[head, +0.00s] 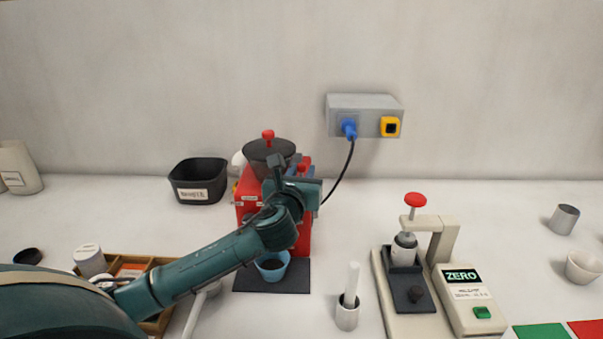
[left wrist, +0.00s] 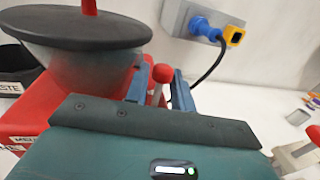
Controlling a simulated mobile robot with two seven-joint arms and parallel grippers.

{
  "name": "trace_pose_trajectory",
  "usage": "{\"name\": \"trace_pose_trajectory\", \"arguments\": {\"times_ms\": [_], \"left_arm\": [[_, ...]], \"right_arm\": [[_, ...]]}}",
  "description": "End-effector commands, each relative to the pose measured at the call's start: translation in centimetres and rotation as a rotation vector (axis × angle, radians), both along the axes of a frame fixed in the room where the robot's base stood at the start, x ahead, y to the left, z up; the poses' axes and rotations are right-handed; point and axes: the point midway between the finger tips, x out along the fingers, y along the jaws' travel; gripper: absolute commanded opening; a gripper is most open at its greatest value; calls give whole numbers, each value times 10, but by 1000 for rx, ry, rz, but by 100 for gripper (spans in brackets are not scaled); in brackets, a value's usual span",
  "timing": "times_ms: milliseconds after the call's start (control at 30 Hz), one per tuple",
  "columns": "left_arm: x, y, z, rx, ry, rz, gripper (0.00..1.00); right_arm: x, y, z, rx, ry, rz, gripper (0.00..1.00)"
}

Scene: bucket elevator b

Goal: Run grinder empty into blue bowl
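The red grinder (head: 303,232) stands near the wall, with a dark lidded hopper (head: 270,152) on top. The hopper also fills the upper left of the left wrist view (left wrist: 85,45). The blue bowl (head: 272,267) sits at the grinder's front on a dark mat, partly hidden by my left arm. My left gripper (left wrist: 160,88) is at the grinder's upper right side. Its two blue fingers are apart, with a red-knobbed lever (left wrist: 161,73) showing between them. I cannot tell whether they touch it. My right gripper is not in view.
A blue plug (head: 349,128) sits in the grey wall box (head: 365,103); its black cable hangs behind the grinder. A black labelled bin (head: 198,181) stands left. A white cup with a stick (head: 347,312), a press (head: 410,290) and a ZERO scale (head: 468,300) stand right.

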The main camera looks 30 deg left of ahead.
Motion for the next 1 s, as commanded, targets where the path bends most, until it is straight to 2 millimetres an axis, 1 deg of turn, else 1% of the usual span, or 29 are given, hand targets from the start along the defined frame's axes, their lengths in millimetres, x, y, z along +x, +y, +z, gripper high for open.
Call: {"name": "trace_pose_trajectory", "arguments": {"times_ms": [33, 200, 300, 433, 600, 667, 767, 833, 1000], "left_arm": [[0, 0, 0, 0, 0, 0, 20], [0, 0, 0, 0, 0, 0, 6], [0, 0, 0, 0, 0, 0, 0], [0, 0, 2, -2, 3, 0, 0], [2, 1, 8, -24, 40, 0, 0], [2, 1, 9, -37, 62, -1, 0], [4, 3, 11, -67, 111, 1, 0], [6, 4, 4, -99, 159, 0, 0], [8, 5, 0, -146, 235, 1, 0]], "right_arm": [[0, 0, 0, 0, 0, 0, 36], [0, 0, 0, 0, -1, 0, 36], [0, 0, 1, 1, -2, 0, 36], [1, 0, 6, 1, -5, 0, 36], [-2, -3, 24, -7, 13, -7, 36], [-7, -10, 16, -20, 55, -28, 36], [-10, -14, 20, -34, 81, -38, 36], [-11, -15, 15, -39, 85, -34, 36], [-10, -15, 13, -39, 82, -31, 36]]}}
